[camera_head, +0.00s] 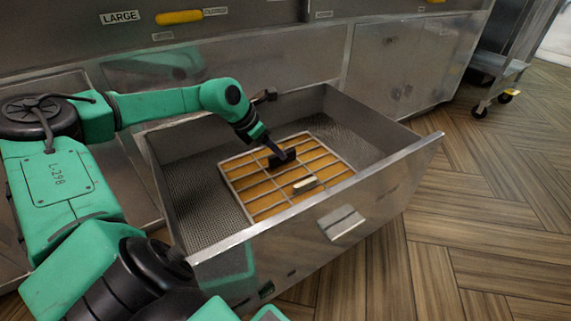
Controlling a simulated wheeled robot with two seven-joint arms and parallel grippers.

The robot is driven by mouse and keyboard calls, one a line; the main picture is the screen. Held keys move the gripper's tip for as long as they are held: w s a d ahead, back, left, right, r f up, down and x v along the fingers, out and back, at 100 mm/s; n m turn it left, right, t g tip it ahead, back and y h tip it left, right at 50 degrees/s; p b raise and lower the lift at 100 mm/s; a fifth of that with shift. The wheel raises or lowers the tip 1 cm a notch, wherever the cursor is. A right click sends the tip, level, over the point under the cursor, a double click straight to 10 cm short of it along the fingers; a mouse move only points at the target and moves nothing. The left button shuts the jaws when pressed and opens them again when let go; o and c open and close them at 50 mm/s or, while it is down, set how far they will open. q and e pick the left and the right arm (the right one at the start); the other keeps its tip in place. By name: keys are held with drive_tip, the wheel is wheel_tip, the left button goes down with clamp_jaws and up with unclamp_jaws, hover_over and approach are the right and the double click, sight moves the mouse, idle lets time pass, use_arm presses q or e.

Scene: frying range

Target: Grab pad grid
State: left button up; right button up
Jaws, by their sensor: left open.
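The pad grid (262,187) is a light metal frame with crossbars over an orange-brown pad. It lies flat in the open metal drawer (196,205), with a small pale handle (306,184) near its middle. My left gripper (283,158) is open over the far part of the grid, its black fingers pointing down. I cannot tell whether they touch the grid. My right gripper is not in view.
The drawer's front panel (345,222) and side walls stand up around the grid. Closed steel cabinet doors (396,65) are behind on the right. A wheeled cart (492,72) stands at the far right. The wooden floor on the right is clear.

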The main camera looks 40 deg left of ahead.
sight(288, 165)
use_arm(q)
drive_tip(key=b+x, duration=0.1)
drive_tip(key=x, duration=0.2)
drive_tip(key=b+x, duration=0.1)
drive_tip(key=x, duration=0.1)
drive_tip(key=shift+s+a+f+b, duration=0.15)
drive_tip(key=shift+s+a+b, duration=0.05)
drive_tip(key=shift+a+b, duration=0.15)
clamp_jaws()
idle(0.9)
